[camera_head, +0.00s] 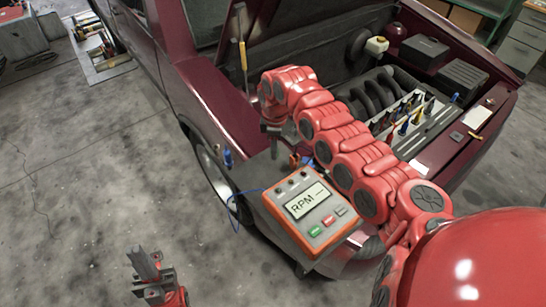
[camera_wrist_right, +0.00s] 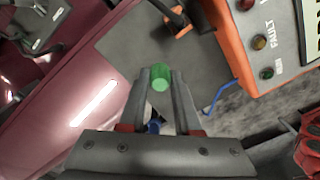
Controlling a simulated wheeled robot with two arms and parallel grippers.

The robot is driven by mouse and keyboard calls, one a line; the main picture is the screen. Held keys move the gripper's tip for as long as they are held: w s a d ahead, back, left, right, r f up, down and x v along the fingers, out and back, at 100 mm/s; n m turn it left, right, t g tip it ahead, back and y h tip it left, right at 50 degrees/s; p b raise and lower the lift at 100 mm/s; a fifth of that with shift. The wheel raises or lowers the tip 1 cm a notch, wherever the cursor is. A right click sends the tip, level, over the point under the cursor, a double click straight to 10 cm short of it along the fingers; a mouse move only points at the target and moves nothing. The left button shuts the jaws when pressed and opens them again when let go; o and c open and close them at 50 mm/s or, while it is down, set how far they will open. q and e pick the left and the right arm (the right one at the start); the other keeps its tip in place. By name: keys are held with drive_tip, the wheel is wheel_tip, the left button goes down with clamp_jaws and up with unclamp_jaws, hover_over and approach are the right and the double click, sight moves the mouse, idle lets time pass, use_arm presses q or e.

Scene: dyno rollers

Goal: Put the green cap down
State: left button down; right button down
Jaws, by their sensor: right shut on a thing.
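My right gripper (camera_head: 272,138) hangs over the car's front corner in the head view. In the right wrist view, its fingers (camera_wrist_right: 167,85) are shut on the green cap (camera_wrist_right: 161,78), a small bright green cylinder held at the fingertips. I cannot make out the cap in the head view. My left gripper (camera_head: 152,272) is low at the left of the head view, over the floor and away from the car. I see nothing in it, and its opening is unclear.
A blue cable (camera_head: 232,205) hangs beside the tester.

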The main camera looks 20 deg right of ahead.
sight(274, 165)
wheel_tip(274, 165, down, 4)
drive_tip(key=shift+s+a+f+p, duration=0.1)
drive_tip(key=shift+p, duration=0.65)
drive_tip(key=shift+f, duration=0.15)
drive_tip(key=shift+f, duration=0.1)
drive_tip(key=c, duration=0.6)
unclamp_jaws()
